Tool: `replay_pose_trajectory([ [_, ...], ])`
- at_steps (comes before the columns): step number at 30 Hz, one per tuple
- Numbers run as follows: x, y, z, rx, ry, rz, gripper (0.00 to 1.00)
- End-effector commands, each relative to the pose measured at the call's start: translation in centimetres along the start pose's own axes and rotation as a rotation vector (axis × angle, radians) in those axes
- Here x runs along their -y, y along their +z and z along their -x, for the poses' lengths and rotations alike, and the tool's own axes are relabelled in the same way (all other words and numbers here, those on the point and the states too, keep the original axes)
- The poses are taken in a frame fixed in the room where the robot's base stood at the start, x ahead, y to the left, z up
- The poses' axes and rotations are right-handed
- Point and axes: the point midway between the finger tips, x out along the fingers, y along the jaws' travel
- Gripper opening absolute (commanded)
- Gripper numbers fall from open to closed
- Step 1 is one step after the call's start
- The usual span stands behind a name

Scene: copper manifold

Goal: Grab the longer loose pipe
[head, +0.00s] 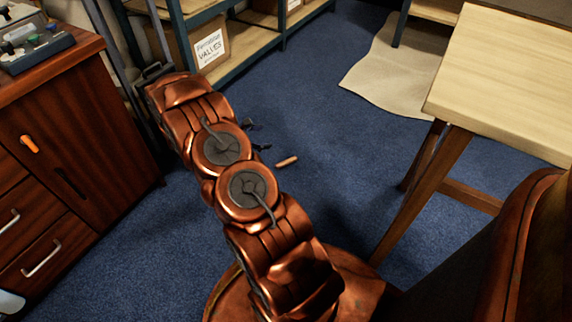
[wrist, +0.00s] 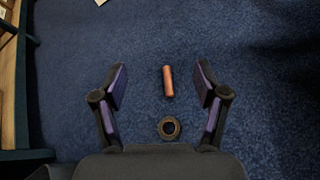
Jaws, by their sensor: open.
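A short copper-coloured pipe (wrist: 167,81) lies on the blue carpet. In the wrist view it is between the two finger lines of my gripper (wrist: 160,68), pointing nearly away from the palm. My gripper is open, with a clear gap on each side of the pipe. No second pipe is clear for comparing length.
A wooden drawer cabinet (head: 75,150) stands at the left. A blue-framed shelf (head: 250,47) with a labelled box (head: 210,48) is at the back. A light wooden table (head: 510,80) stands at the right, near a pale mat (head: 395,80). Carpet between is free.

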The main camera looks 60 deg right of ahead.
Motion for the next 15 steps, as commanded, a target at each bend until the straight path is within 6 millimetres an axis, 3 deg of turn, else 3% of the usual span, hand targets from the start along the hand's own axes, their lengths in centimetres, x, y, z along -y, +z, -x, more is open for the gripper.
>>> replay_pose_trajectory([
  [8,-0.1,-6.8,-6.7,0.023,0.103,0.158,0.73],
  [15,1.2,-12.9,-11.8,0.024,0.193,0.299,0.73],
])
